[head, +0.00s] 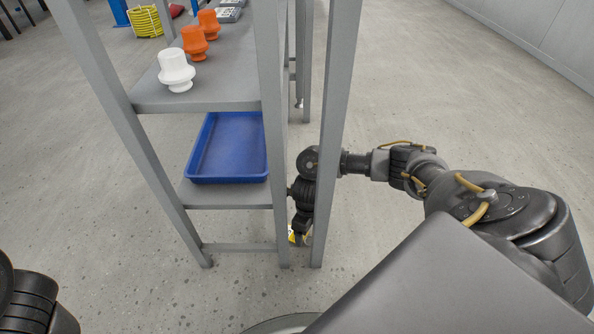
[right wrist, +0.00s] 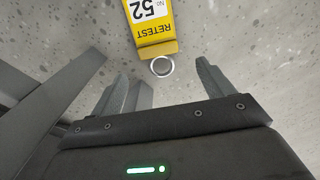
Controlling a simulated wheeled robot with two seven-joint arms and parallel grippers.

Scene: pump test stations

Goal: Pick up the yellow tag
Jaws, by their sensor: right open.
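The yellow tag (right wrist: 155,30) shows at the top of the right wrist view, with "RETEST No. 52" on a yellow and white face and a metal ring (right wrist: 162,67) at its near end. It appears to lie on the speckled floor. My right gripper (right wrist: 163,82) is open and empty, with its fingers either side of the ring's line and the tag ahead of them. In the head view, only a small yellow bit of the tag (head: 292,237) shows beside my right gripper (head: 301,238), low between the rack posts. My left gripper is out of view.
A grey rack (head: 225,95) stands close around my right arm, its posts beside the wrist. It holds a blue tray (head: 228,148), a white knob-shaped part (head: 176,70) and orange ones (head: 194,42). Open floor (head: 440,90) lies to the right.

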